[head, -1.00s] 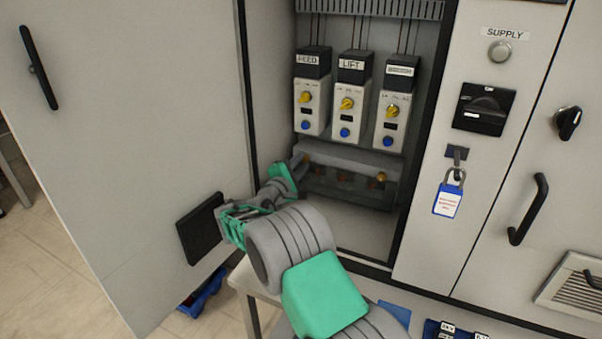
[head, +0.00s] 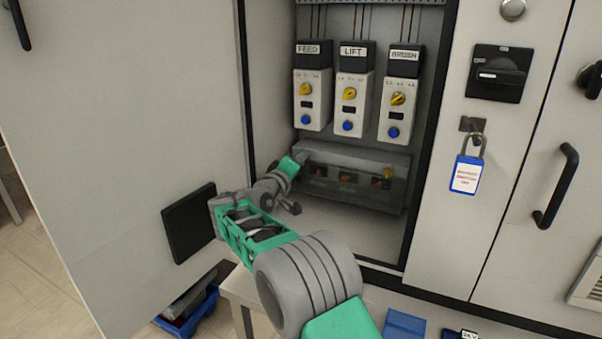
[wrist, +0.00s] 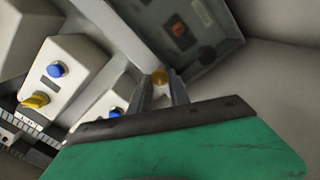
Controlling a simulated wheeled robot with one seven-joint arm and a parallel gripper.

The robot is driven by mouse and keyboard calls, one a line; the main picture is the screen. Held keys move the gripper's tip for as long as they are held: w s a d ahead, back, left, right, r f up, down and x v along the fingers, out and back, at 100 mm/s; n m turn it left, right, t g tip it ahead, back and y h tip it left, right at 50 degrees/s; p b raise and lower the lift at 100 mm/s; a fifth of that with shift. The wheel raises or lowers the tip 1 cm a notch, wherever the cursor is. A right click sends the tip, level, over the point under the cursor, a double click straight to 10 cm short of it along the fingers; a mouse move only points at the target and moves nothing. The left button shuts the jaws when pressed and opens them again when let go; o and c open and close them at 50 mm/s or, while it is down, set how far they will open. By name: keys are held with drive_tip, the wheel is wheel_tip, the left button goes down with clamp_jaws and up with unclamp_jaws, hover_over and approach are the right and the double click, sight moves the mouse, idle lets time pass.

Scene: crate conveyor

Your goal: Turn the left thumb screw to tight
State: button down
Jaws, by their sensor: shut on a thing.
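A terminal block with a dark see-through cover (head: 345,190) sits low inside the open cabinet. A brass thumb screw (head: 388,173) shows at its right end. My gripper (head: 303,157) is at the block's upper left end, and its hand hides the left thumb screw in the head view. In the wrist view the left thumb screw (wrist: 159,76) is a small brass knob between the tips of my gripper (wrist: 160,88). The gripper is shut on it. How tight the screw is cannot be seen.
Three units labelled FEED (head: 310,98), LIFT (head: 349,103) and a third (head: 397,108) stand just above the block, with yellow knobs and blue buttons. The open cabinet door (head: 130,140) is close on the left. A blue padlock (head: 467,174) hangs at the right.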

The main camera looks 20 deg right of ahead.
drive_tip(key=shift+m+b, duration=4.65)
drive_tip(key=shift+m, duration=0.25)
drive_tip(key=c, duration=1.2)
unclamp_jaws()
drive_tip(key=shift+c, duration=0.2)
drive_tip(key=v, duration=0.7)
drive_tip(key=shift+s+a, duration=0.3)
drive_tip(key=shift+s, duration=0.05)
